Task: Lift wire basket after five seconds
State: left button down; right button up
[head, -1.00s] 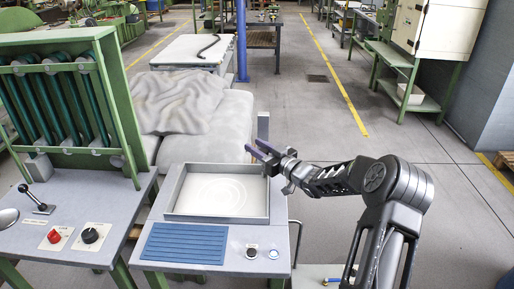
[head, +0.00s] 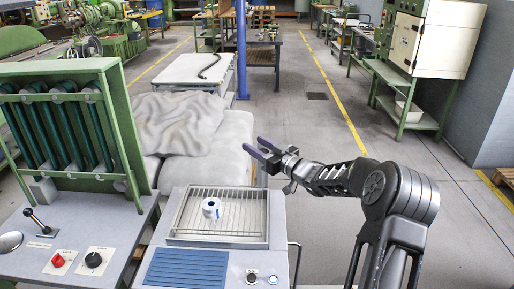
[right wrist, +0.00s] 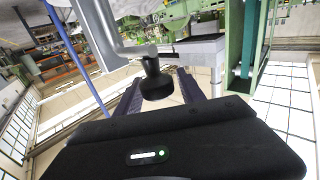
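The wire basket (head: 252,205) shows as a grid of thin bars inside the square grey tank (head: 177,222) in the head view. A small white and blue piece (head: 211,209) sits on the bars. My right gripper (head: 255,148) is above and behind the tank's far right corner, with its two purple fingers apart. In the right wrist view a black knob (right wrist: 153,82) on a bent grey rod (right wrist: 112,35) lies between the spread fingers; I cannot tell whether they touch it. My left gripper is out of view.
A blue ribbed mat (head: 187,268) and a dark button (head: 251,277) are in front of the tank. A green-framed panel (head: 128,125) stands at left above a lever (head: 38,222). Large covered sacks (head: 215,135) lie behind. The floor at right is open.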

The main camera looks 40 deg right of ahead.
jog(key=shift+o, duration=0.5)
jog(key=shift+f, duration=0.15)
jog(key=s+d+b, duration=0.1)
jog(key=s, duration=0.6)
jog(key=shift+s+b, duration=0.35)
